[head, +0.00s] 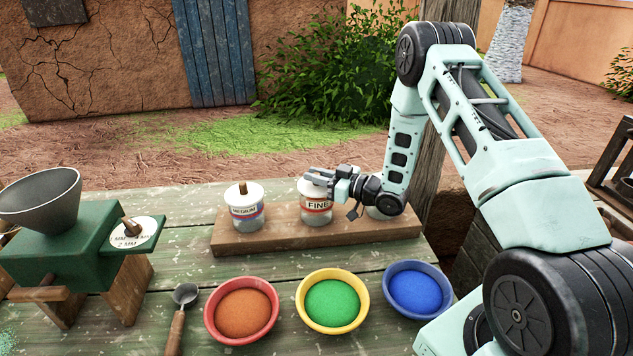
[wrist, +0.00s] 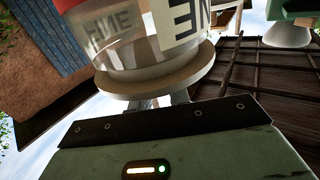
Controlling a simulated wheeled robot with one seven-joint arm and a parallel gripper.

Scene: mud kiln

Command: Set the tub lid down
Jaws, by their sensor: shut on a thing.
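The tub labelled FINE (head: 317,206) stands upright on a wooden board, and its white lid (head: 311,187) is at its top. My gripper (head: 318,176) comes in from the right at the lid's top and is shut on its knob, which the fingers mostly hide. The wrist view is upside down: the lid (wrist: 155,84) lies against or very close to the clear tub (wrist: 140,50) with its label. I cannot tell whether a thin gap is left. The finger ends (wrist: 165,101) show only partly behind the dark gripper edge.
The MEDIUM tub (head: 246,211) stands left on the board (head: 285,239); a third tub (head: 380,213) is partly hidden behind my wrist. In front are red (head: 211,318), yellow (head: 302,297) and blue (head: 391,288) rimmed bowls of powder. A scoop (head: 176,325) and green mill (head: 70,252) are left.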

